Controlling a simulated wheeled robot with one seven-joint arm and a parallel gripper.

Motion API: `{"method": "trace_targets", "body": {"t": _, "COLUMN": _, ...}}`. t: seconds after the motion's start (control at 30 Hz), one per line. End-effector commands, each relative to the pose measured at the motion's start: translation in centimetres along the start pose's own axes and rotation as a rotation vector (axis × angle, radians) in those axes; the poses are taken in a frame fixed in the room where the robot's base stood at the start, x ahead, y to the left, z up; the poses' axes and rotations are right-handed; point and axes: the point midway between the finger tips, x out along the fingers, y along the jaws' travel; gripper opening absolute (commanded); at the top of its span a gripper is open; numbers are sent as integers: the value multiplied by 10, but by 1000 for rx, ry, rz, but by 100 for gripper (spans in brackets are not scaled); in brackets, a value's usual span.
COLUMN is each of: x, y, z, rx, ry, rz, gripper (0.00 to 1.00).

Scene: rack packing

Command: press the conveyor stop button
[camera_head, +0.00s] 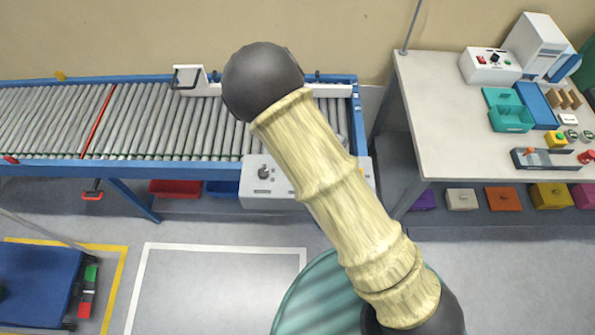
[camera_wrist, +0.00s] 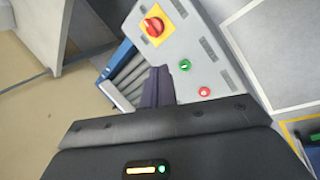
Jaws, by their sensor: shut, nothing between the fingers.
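The grey conveyor control box (camera_head: 262,187) hangs on the near side of the conveyor, partly hidden by my arm in the head view. In the wrist view the control box (camera_wrist: 218,68) carries a small red button (camera_wrist: 204,91), a green button (camera_wrist: 185,65) and a large red knob (camera_wrist: 153,26) on a yellow plate. My gripper (camera_wrist: 160,73) is shut and empty. Its fingertips appear beside the box's edge, left of the green and red buttons; whether they touch the box cannot be told. My gripper is hidden behind my arm in the head view.
The roller conveyor (camera_head: 60,125) runs to the left with a blue frame. A white table (camera_head: 445,120) with equipment stands at the right, with colored bins (camera_head: 503,198) below. A blue cart (camera_head: 35,285) is at lower left. Marked floor (camera_head: 215,290) beside it is clear.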

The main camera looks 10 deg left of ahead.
Motion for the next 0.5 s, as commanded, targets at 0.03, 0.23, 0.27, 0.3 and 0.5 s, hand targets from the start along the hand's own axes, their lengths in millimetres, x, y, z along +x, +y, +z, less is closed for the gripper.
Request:
{"method": "trace_targets", "body": {"t": 0.03, "x": 2, "y": -5, "z": -13, "rx": -99, "ry": -4, "rz": 43, "gripper": 0}}
{"method": "trace_targets", "body": {"t": 0.23, "x": 7, "y": -19, "z": -67, "rx": -470, "ry": 7, "rz": 233, "gripper": 0}}
{"method": "trace_targets", "body": {"t": 0.27, "x": 7, "y": -22, "z": -75, "rx": -525, "ry": 9, "rz": 263, "gripper": 0}}
{"method": "trace_targets", "body": {"t": 0.3, "x": 6, "y": -25, "z": -86, "rx": -593, "ry": 13, "rz": 302, "gripper": 0}}
{"method": "trace_targets", "body": {"t": 0.5, "x": 1, "y": -38, "z": -120, "rx": -806, "ry": 27, "rz": 425, "gripper": 0}}
